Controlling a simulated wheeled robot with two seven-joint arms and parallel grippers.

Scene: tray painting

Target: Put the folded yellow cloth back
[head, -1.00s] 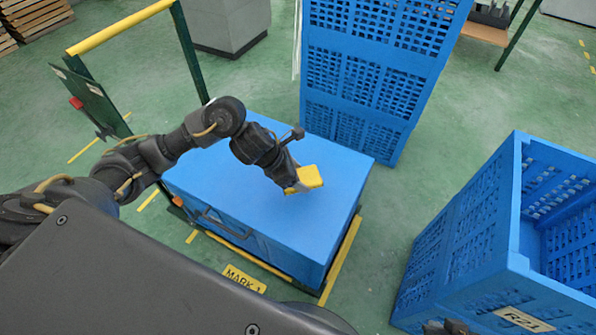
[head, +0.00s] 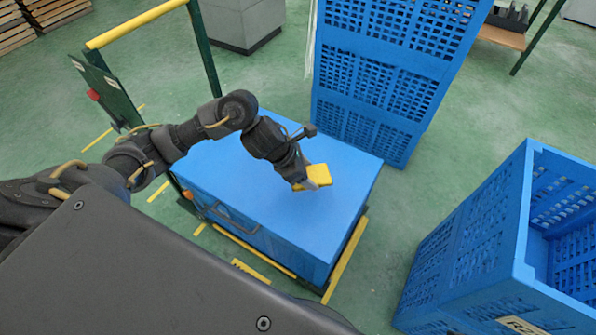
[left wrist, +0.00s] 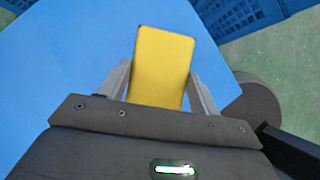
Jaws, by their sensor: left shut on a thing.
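The folded yellow cloth (head: 314,176) is a small flat block between the fingers of my left gripper (head: 308,180). The gripper is shut on it, over the top of the blue box (head: 240,190). In the left wrist view the cloth (left wrist: 162,65) stands out past the two grey fingers (left wrist: 160,88), with the blue lid behind it. I cannot tell whether the cloth touches the lid. My right gripper is not in view.
The blue box rests on a cart with a yellow-topped handle (head: 135,24). Stacked blue crates (head: 375,90) stand behind it. A large open blue crate (head: 465,240) stands at the right. Green floor (head: 425,185) is clear between them.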

